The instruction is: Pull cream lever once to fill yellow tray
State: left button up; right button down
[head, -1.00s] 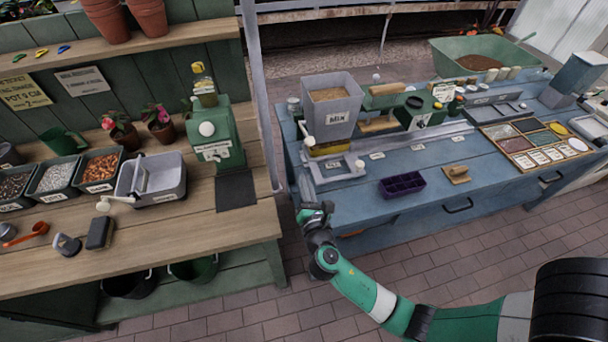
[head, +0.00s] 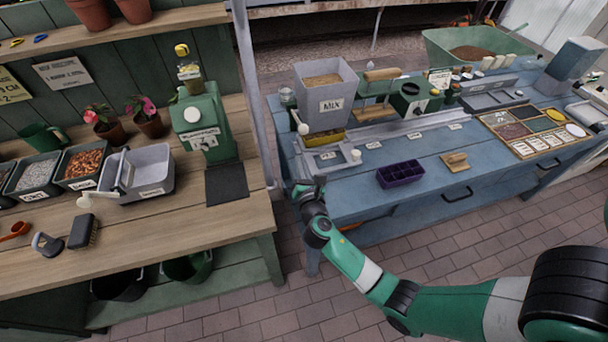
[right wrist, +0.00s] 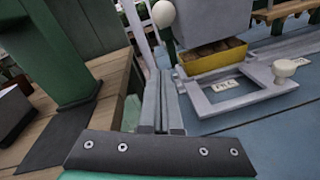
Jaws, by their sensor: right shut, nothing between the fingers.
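The cream lever is on the left side of the grey MIX hopper (head: 326,95), with its round cream knob (head: 303,129) low at the front left. In the right wrist view the knob (right wrist: 163,13) is at the top, beyond my fingertips and apart from them. The yellow tray (head: 325,140) sits under the hopper. In the right wrist view the yellow tray (right wrist: 213,62) shows brown material just above its front wall. My right gripper (head: 320,181) is shut and empty near the blue bench's front left corner, in front of the hopper. My left gripper is not in view.
A grey frame with a small cream knob (head: 355,156) lies in front of the tray. A purple cell tray (head: 400,174) stands to the right. A grey post (head: 252,100) and a wooden bench (head: 190,228) with a green dispenser (head: 203,125) are on the left.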

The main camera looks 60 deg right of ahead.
jog(key=d+r, duration=0.1)
jog(key=w+d+r, duration=0.1)
jog(key=d, duration=0.1)
jog(key=d+r+p, duration=0.1)
jog(key=shift+w+d+r, duration=0.1)
jog(key=shift+w+d, duration=0.15)
jog(key=shift+w, duration=0.1)
